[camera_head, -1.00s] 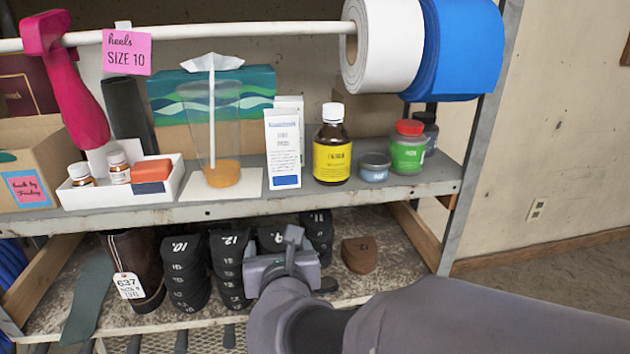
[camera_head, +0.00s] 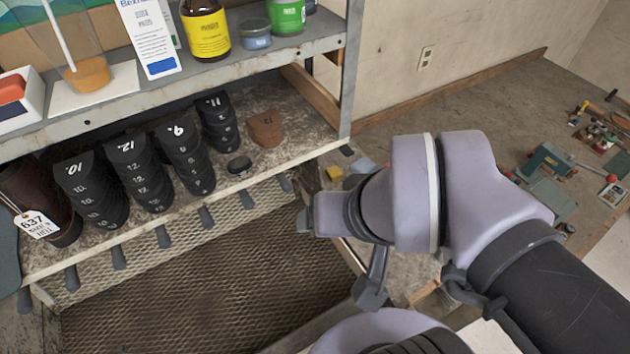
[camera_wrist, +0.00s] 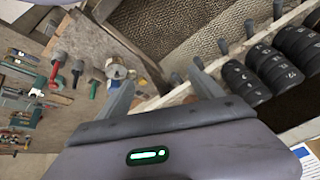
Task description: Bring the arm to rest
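My gripper (camera_wrist: 161,82) shows in the wrist view with its two grey fingers spread apart and nothing between them. In the head view my arm reaches in from the right, with the wrist in front of the shelf's right end. The gripper hangs in free air, apart from the shelf goods. Stacked black heels (camera_head: 90,190) marked 10, 12, 9 and 11 stand on the lower shelf (camera_head: 275,95), left of my wrist. A single brown heel (camera_head: 265,129) sits at its right end.
The upper shelf (camera_head: 100,115) holds a yellow-labelled bottle (camera_head: 206,30), a blue-grey tin (camera_head: 255,34) and a green jar (camera_head: 287,15). A brown boot (camera_head: 60,215) with a tag stands at left. A mesh rack (camera_head: 190,290) lies below.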

